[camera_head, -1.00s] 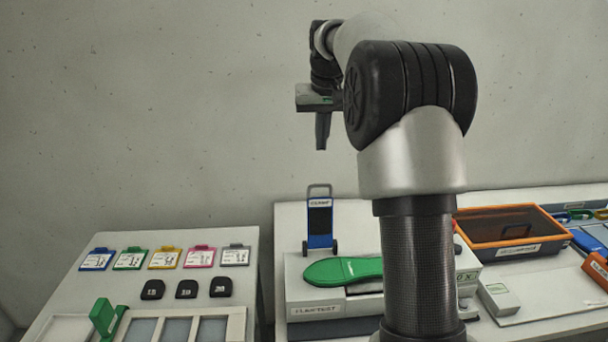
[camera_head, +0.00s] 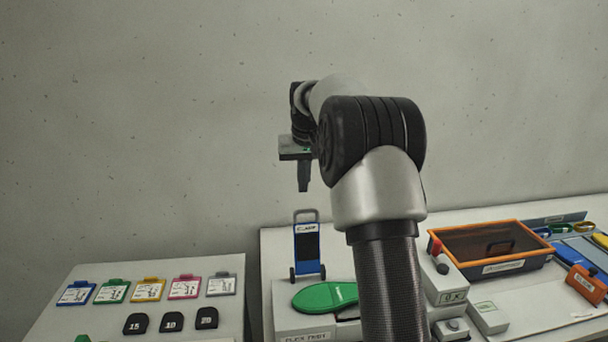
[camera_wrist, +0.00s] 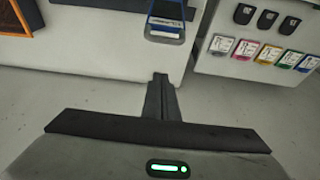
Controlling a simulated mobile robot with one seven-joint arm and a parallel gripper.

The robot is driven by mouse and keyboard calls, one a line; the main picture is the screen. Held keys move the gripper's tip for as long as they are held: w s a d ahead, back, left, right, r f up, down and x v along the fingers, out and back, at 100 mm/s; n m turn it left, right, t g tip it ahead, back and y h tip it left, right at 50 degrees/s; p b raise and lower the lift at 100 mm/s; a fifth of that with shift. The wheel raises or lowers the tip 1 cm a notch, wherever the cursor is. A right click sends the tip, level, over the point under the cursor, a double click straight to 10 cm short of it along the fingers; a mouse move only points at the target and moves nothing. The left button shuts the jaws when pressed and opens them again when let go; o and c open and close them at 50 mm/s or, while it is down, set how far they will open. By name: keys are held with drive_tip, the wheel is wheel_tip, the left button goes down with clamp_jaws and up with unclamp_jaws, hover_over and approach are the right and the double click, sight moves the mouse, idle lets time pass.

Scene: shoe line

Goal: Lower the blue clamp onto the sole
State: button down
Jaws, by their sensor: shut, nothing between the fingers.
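The blue clamp (camera_head: 307,248) stands upright at the back of the flex test bench, with a grey handle loop on top. It also shows at the top of the wrist view (camera_wrist: 166,20). The green sole (camera_head: 325,297) lies flat on the bench in front of the clamp, its right end hidden behind my arm. My gripper (camera_head: 304,190) points down, shut and empty, in the air above the clamp's handle and apart from it. In the wrist view its closed fingers (camera_wrist: 160,80) point toward the clamp's handle, with a gap between.
An orange-rimmed bin (camera_head: 490,264) and a grey box with a red lever (camera_head: 437,249) stand right of my arm. The left table holds several coloured tags (camera_head: 148,290) and black numbered pads (camera_head: 171,321). The space above the benches is clear.

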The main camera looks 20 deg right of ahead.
drive_tip(key=s+f, duration=0.1)
drive_tip(key=f, duration=0.1)
drive_tip(key=s+f, duration=0.1)
drive_tip(key=f, duration=0.1)
drive_tip(key=shift+s+a, duration=0.3)
drive_tip(key=shift+s, duration=0.05)
drive_tip(key=shift+r, duration=0.1)
